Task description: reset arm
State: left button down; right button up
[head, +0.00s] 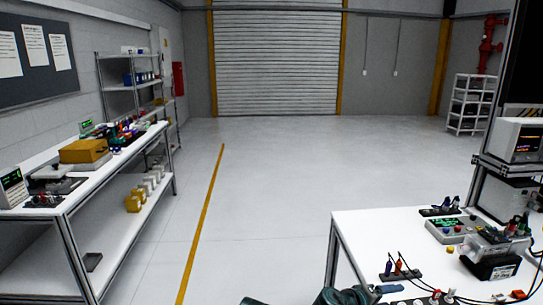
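Neither of my grippers shows in the head view. Only dark rounded parts, which look like pieces of my own arms, show at the bottom edge near the middle. Their fingers are out of the picture, so I cannot see whether they hold anything. A white workbench (375,228) stands at the lower right. On it are a grey control box with buttons (447,231), a black rack with upright tools (401,274) and a dark box with a label (492,267).
A long workbench (60,212) with a yellow box (84,151) and electronics runs along the left wall. A metal shelf (130,92) stands behind it. The floor (270,175) between the benches is clear, with a yellow line (203,217). A shutter door (277,60) closes the back.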

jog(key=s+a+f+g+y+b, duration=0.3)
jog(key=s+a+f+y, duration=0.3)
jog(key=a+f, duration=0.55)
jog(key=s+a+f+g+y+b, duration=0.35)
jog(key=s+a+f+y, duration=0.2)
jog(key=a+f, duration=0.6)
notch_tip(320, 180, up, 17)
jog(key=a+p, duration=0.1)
jog(key=p, duration=1.3)
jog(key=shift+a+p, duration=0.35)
jog(key=shift+p, duration=0.05)
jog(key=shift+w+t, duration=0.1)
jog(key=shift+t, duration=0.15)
